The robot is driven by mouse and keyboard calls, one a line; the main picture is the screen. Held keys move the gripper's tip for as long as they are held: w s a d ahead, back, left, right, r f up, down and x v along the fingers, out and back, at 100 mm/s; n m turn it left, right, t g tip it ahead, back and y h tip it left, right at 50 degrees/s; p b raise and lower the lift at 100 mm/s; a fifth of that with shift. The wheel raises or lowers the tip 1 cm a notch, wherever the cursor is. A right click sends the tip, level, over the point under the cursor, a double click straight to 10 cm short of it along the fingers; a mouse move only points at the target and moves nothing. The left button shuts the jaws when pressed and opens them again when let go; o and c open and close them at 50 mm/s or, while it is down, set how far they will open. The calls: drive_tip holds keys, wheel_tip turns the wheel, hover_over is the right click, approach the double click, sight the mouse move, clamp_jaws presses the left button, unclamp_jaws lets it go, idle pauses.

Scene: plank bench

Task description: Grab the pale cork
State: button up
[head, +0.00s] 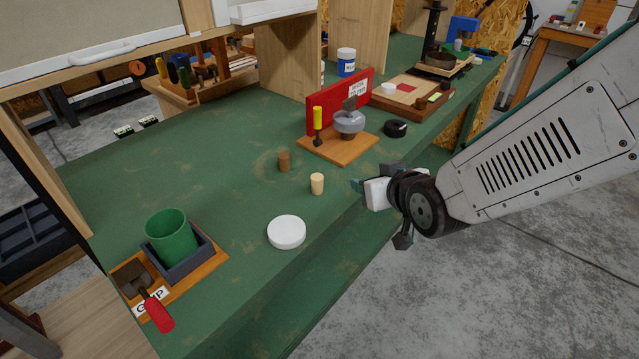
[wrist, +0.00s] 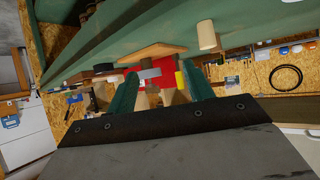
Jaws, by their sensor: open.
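The pale cork (head: 317,184) stands upright on the green bench top near its front edge. A darker brown cork (head: 284,162) stands behind it, to its left. My gripper (head: 357,186) is to the right of the pale cork, close to the bench's front edge and apart from the cork. In the wrist view, which looks upside down, my gripper's two teal fingers (wrist: 163,90) are spread with nothing held between them. A pale cylinder, apparently the pale cork (wrist: 207,37), shows above and right of the fingers there.
A white round disc (head: 286,232) lies in front of the corks. A green cup (head: 168,238) in a grey tray is at left. A wooden board (head: 340,150) with a yellow-handled tool and a grey-topped piece is behind. The bench around the pale cork is clear.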

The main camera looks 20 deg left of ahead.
sight(320, 183)
drive_tip(key=a+y, duration=0.1)
drive_tip(key=a, duration=0.1)
drive_tip(key=s+a+f+n, duration=0.1)
drive_tip(key=a, duration=0.1)
drive_tip(key=s+a+f+y, duration=0.1)
drive_tip(key=a, duration=0.2)
drive_tip(key=shift+f+t+y, duration=0.25)
drive_tip(key=shift+t+y, duration=0.05)
drive_tip(key=shift+a+f, duration=0.15)
drive_tip(key=shift+a, duration=0.15)
drive_tip(key=x, duration=0.7)
drive_tip(key=shift+a, duration=0.25)
drive_tip(key=c, duration=1.1)
